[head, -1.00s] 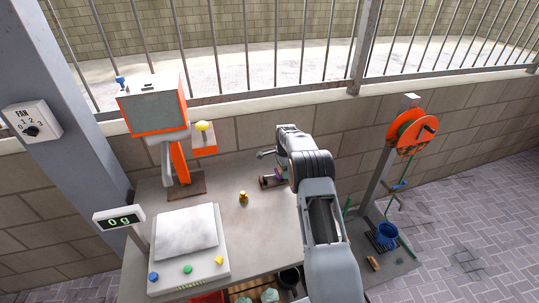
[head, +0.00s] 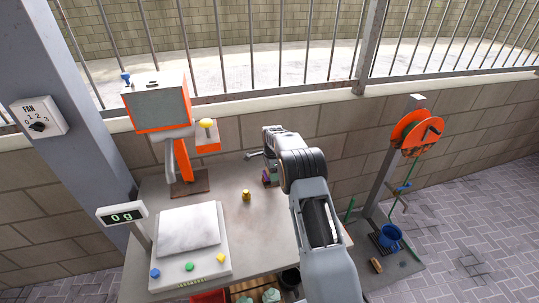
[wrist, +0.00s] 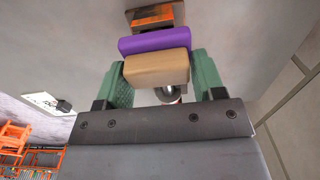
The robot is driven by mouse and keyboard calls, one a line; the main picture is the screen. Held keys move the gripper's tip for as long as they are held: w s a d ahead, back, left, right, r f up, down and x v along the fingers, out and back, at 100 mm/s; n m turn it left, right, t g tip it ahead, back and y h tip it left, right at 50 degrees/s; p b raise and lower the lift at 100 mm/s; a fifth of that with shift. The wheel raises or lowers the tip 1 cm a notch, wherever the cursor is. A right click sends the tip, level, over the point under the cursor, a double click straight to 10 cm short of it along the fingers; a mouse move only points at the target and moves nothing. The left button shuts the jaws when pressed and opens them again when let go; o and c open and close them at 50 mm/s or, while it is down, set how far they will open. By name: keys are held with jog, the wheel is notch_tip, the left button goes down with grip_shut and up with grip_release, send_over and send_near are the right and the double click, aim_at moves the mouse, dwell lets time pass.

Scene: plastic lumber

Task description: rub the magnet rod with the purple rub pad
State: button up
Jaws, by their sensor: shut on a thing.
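My gripper (wrist: 161,78) has green fingers shut on the rub pad, a tan block (wrist: 157,69) with a purple layer (wrist: 155,40) on its far side. In the head view the purple of the pad (head: 266,178) shows just below my wrist, low over the back right of the bench. A grey rod-like piece (head: 254,155) sticks out left of my wrist; I cannot tell if it is the magnet rod. In the wrist view a rounded silver piece (wrist: 166,96) shows behind the tan block, mostly hidden. Contact between pad and rod cannot be seen.
On the bench (head: 250,225) stand a small brass weight (head: 246,195), a scale (head: 188,230) reading 0 g and an orange-and-grey machine (head: 160,105). A brick wall closes the back.

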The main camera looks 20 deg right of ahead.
jog(key=shift+a+r+p, duration=0.3)
notch_tip(320, 180, up, 5)
jog(key=shift+d+f+p, duration=0.1)
jog(key=shift+f+p, duration=0.1)
jog(key=shift+p, duration=0.45)
jog(key=shift+r+p, duration=1.3)
jog(key=shift+r, duration=0.85)
